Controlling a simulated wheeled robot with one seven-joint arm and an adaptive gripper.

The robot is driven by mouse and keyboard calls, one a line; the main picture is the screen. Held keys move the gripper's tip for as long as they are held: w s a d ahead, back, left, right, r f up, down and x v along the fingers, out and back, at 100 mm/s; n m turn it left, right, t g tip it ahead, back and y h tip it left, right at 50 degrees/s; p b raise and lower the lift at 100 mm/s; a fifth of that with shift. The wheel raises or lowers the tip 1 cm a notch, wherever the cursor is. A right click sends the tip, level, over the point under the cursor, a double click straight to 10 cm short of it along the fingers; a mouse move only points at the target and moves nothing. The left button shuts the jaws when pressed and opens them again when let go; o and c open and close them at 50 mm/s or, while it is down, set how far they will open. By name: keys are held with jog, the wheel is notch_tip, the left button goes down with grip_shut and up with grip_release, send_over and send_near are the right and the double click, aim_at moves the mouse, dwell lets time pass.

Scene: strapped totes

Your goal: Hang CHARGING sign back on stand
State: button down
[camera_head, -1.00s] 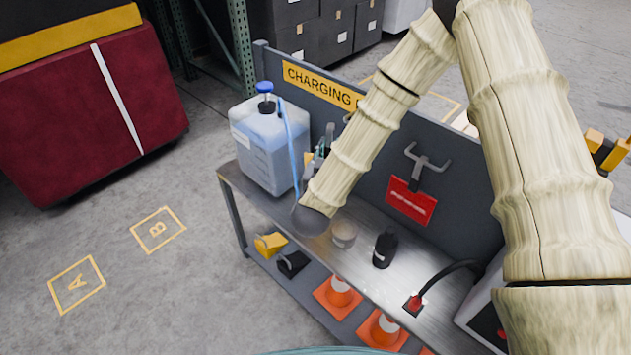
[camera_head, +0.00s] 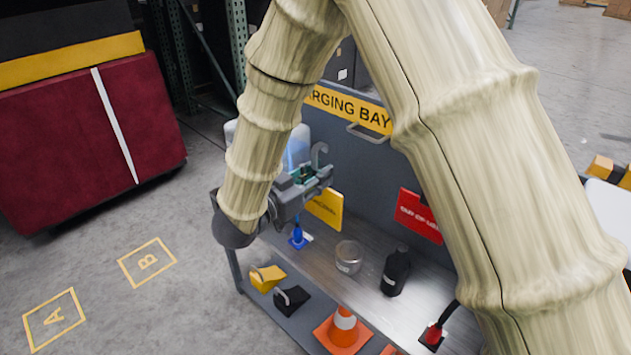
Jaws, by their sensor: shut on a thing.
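A yellow sign (camera_head: 326,210) with small dark lettering, too small to read surely, is at my gripper, above the cart's top and in front of its grey back panel. My gripper (camera_head: 318,176) is shut on this sign, at its upper left; the exact grip point is unclear. A grey curved hook (camera_head: 321,152) shows just above the fingers; I cannot tell whether it belongs to the sign or the panel. A grey bracket (camera_head: 366,132) stands out from the panel, upper right of my gripper. A red sign (camera_head: 417,215) hangs farther right, partly hidden by my arm.
The cart top (camera_head: 325,268) carries a round tin (camera_head: 349,257), a black bottle (camera_head: 396,271) and a small blue object (camera_head: 298,236). My arm mostly hides a blue-filled jug (camera_head: 297,148). Cones (camera_head: 343,330) stand on the lower shelf. Floor is open at left.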

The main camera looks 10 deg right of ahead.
jog(key=shift+f+b+x, duration=0.45)
jog(key=shift+b+x, duration=0.4)
jog(key=shift+x, duration=1.8)
jog(key=shift+f+b+x, duration=0.45)
jog(key=shift+b+x, duration=0.35)
jog(key=shift+x, duration=1.85)
jog(key=shift+f+b+x, duration=0.4)
jog(key=shift+b+x, duration=0.45)
jog(key=shift+x, duration=1.8)
